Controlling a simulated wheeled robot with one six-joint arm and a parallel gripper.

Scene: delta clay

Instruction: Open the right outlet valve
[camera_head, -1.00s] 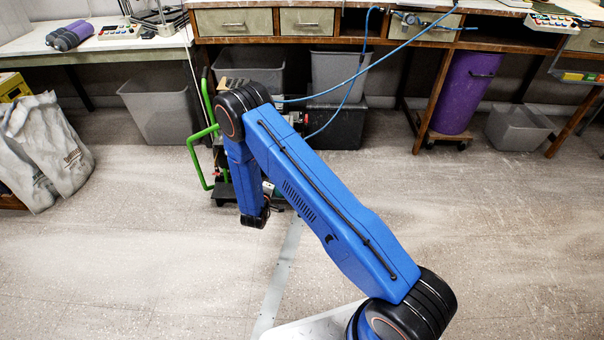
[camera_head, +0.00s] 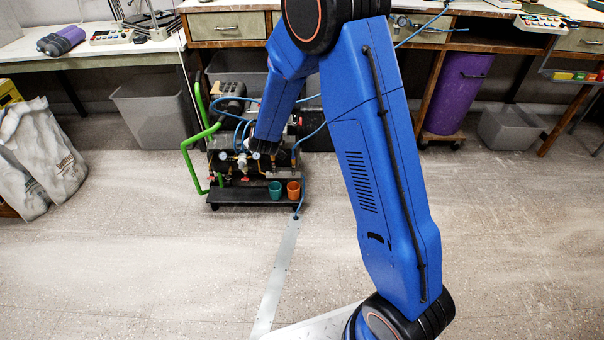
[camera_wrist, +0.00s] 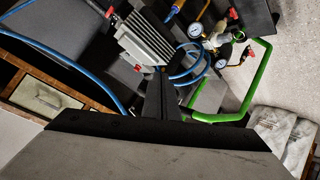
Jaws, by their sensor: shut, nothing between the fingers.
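The air compressor cart stands on the floor under the bench in the head view, with pressure gauges (camera_head: 241,160) on its front and a green handle (camera_head: 190,165) at its left. My arm hides part of it. The wrist view shows the cart turned around, with gauges (camera_wrist: 195,30), a red-handled valve (camera_wrist: 232,14) beside them and a red lever (camera_wrist: 104,10) at the upper left edge. I cannot tell for sure which is the right outlet valve. My gripper (camera_wrist: 164,82) is shut and empty, apart from the valves. Its tips are hidden in the head view.
A teal cup (camera_head: 275,190) and an orange cup (camera_head: 293,190) sit on the cart's front shelf. Blue hoses (camera_wrist: 60,55) loop around the cart. A grey bin (camera_head: 155,115) stands to the left, a purple drum (camera_head: 459,92) to the right. The floor in front is clear.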

